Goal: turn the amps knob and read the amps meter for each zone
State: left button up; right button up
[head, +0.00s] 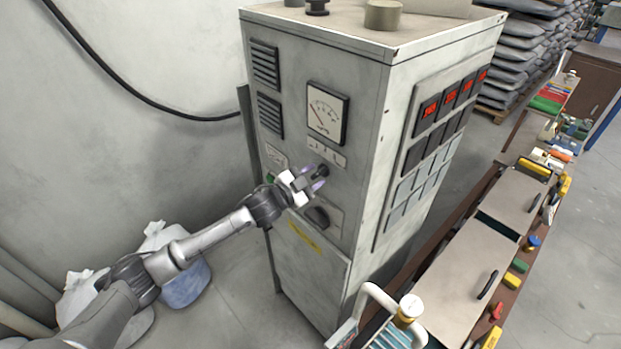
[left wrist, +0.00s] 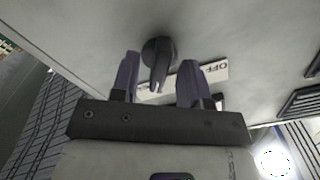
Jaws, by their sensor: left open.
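The amps meter (head: 325,112), a square white dial with a needle, is on the upper front of a grey cabinet (head: 315,268). Its scale is too small to read here. Below it is a dark knob (head: 321,171), partly hidden by my left gripper (head: 312,180). In the left wrist view, a dark knob (left wrist: 158,62) with a pointer-like grip lies between the two open fingers, with visible gaps on both sides. I cannot tell how far past it the fingertips reach. A label reading OFF (left wrist: 210,73) appears upside down beside it. My right gripper is out of view.
A larger dark rotary switch (head: 318,216) sits just below my gripper. Red digital displays (head: 430,107) line the cabinet's right side. A bench (head: 470,262) with coloured items stands at the right. A black cable (head: 150,100) hangs on the left wall.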

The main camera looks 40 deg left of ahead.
pick_arm(q)
jog(key=shift+s+f, duration=0.1)
jog(key=shift+s, duration=0.35)
jog(key=s+a+b, duration=0.1)
jog(key=s+b, duration=0.3)
jog(key=s, duration=0.8)
jog(key=shift+s+a, duration=0.4)
